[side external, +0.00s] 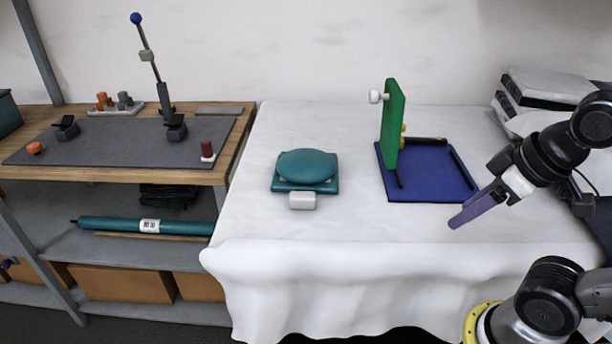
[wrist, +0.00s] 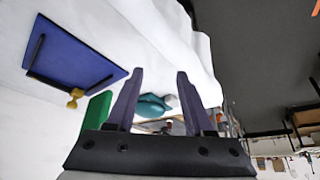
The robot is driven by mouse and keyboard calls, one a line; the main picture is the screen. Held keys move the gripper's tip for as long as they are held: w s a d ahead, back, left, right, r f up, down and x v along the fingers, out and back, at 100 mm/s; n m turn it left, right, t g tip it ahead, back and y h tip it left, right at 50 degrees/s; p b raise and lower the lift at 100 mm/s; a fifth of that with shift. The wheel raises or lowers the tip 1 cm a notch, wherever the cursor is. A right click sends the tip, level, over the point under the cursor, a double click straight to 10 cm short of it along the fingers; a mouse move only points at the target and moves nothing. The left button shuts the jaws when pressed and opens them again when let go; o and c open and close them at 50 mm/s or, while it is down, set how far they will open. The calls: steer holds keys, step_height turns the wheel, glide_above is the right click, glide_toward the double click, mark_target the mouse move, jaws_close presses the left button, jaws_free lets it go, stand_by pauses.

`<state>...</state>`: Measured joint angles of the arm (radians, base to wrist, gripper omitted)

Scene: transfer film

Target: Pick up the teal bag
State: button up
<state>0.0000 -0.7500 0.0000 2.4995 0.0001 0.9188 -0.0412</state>
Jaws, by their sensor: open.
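The teal bag (side external: 306,167) lies on the white cloth-covered table, a rounded cushion-like top over a flat teal base with a small white block at its front edge. In the wrist view the teal bag (wrist: 152,106) shows small and far off, between my two fingers. My gripper (side external: 463,220) is at the right side of the table, above the cloth, well to the right of the bag and apart from it. In the wrist view its purple fingers (wrist: 158,85) stand apart with nothing held between them.
A blue mat (side external: 430,190) with dark bars and an upright green panel (side external: 393,128) with a white knob stand between the bag and my gripper. White books or boxes (side external: 545,90) are stacked at the back right. A wooden workbench (side external: 225,165) is at left. Cloth around the bag is clear.

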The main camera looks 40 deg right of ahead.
steer(key=w+r+n, duration=0.3)
steer(key=r, duration=0.4)
steer(key=w+a+r+n+g, duration=0.1)
steer(key=w+r, duration=0.2)
steer(key=w, duration=0.3)
steer(key=w+a+r+n+g, duration=0.1)
steer(key=w+r+n, duration=0.15)
steer(key=w, duration=0.25)
steer(key=n+g, duration=0.2)
steer(key=g, duration=0.1)
glide_above(303, 194)
step_height(303, 194, down, 11)
steer(key=f, duration=0.7)
steer(key=shift+w+a+f, duration=0.1)
steer(key=shift+a+f, duration=0.05)
steer(key=shift+a, duration=0.1)
steer(key=shift+d+f, duration=0.15)
steer(key=shift+f, duration=1.3)
steer(key=shift+d+f, duration=0.1)
steer(key=shift+f, duration=1.35)
